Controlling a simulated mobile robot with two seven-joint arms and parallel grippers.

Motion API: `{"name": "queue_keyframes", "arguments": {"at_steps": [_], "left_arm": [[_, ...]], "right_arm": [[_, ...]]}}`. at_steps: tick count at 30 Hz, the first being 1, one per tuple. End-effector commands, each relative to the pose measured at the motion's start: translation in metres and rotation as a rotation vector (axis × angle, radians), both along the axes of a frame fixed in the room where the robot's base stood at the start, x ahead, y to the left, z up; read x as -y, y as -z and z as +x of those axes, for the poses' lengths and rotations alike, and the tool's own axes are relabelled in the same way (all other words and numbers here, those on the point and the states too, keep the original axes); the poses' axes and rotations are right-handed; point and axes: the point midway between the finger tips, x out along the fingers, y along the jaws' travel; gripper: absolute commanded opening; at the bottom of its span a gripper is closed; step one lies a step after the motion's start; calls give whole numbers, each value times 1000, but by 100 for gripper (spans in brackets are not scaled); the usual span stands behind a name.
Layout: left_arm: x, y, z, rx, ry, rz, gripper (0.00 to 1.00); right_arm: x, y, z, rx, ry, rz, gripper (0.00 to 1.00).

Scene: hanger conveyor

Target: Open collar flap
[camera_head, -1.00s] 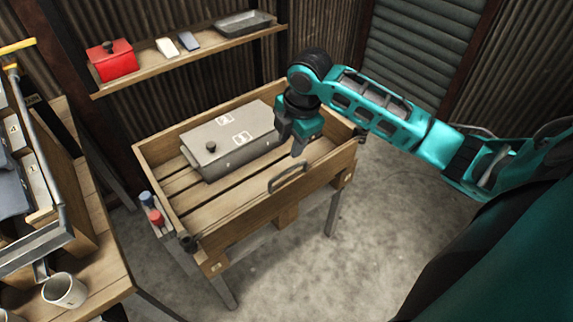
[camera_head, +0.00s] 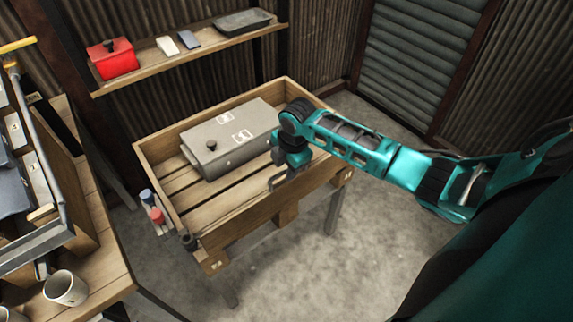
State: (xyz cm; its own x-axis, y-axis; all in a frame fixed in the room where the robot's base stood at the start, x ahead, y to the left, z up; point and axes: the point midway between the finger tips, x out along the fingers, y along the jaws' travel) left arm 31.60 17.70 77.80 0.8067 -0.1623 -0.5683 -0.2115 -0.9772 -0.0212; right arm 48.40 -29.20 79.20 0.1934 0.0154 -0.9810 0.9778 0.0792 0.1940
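A wooden crate (camera_head: 147,152) with raised plank sides stands on legs in the middle of the view. Its front side is a plank panel (camera_head: 240,218) with a dark bar handle (camera_head: 277,182) near its right part. My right gripper (camera_head: 291,176) points down at the top edge of this panel, right at the handle. The gripper hides part of the handle, and its fingertips are hard to make out, so I cannot tell whether they close on it. The panel stands upright. My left gripper is out of view.
A grey case (camera_head: 225,140) with a black knob sits inside the crate. Red and blue items (camera_head: 150,205) sit at the crate's left corner. A shelf (camera_head: 160,63) is behind. A bench with a white mug (camera_head: 66,288) is at left. Floor (camera_head: 300,260) in front is clear.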

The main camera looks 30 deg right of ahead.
Motion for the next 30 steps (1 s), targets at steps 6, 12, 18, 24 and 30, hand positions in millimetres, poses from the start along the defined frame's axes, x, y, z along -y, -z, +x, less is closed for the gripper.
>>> {"name": "queue_keyframes", "arguments": {"at_steps": [6, 12, 18, 24, 30], "left_arm": [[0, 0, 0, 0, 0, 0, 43], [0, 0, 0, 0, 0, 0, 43], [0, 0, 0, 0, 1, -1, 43], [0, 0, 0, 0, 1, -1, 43], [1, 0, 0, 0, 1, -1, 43]], "right_arm": [[0, 0, 0, 1, -1, 0, 38], [0, 0, 0, 1, 0, 0, 23], [0, 0, 0, 1, 0, 0, 4], [0, 0, 0, 1, 0, 0, 0], [0, 0, 0, 1, 0, 0, 0]]}}
